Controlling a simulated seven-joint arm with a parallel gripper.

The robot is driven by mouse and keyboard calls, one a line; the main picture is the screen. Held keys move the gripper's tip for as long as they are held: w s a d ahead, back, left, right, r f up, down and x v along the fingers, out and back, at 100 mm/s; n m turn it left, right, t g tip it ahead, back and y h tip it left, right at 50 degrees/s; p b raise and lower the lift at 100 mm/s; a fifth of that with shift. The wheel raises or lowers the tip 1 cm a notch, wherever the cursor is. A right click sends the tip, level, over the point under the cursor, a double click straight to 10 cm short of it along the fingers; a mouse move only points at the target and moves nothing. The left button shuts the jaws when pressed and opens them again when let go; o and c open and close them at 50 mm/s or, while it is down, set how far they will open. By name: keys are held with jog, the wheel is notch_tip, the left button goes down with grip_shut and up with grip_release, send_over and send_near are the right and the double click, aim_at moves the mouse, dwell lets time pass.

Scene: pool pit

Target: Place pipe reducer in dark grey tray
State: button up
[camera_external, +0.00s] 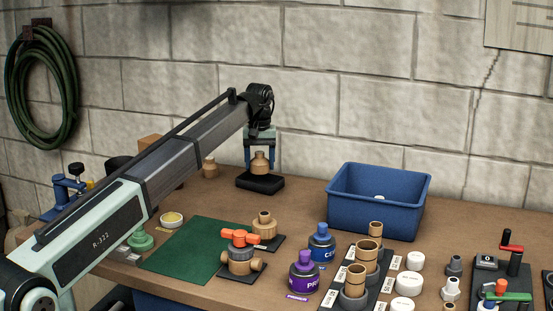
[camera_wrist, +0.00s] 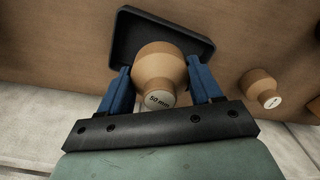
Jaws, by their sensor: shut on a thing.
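A tan pipe reducer (camera_external: 260,163) with a narrow neck on a wider body sits between the blue fingers of my gripper (camera_external: 260,158), shut on it. In the wrist view, the reducer (camera_wrist: 160,72) shows a "50 mm" label on its end, with a finger of my gripper (camera_wrist: 161,82) on each side. The dark grey tray (camera_external: 262,184) lies on the table directly below it. In the wrist view the tray (camera_wrist: 128,35) shows behind the reducer. I cannot tell whether the reducer touches the tray floor.
Another tan fitting (camera_external: 209,168) stands left of the tray, near the wall. A blue bin (camera_external: 377,205) is to the right. A green mat (camera_external: 190,248), a tan valve with an orange handle (camera_external: 240,250), purple and blue cans and several pipe pieces fill the front.

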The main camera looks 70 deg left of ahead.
aim_at(259, 152)
jog(key=shift+f, duration=2.3)
jog(key=shift+f, duration=0.1)
jog(key=o, duration=1.2)
jog(key=shift+c, duration=0.2)
notch_tip(259, 152, up, 12)
jog(key=shift+r, duration=0.15)
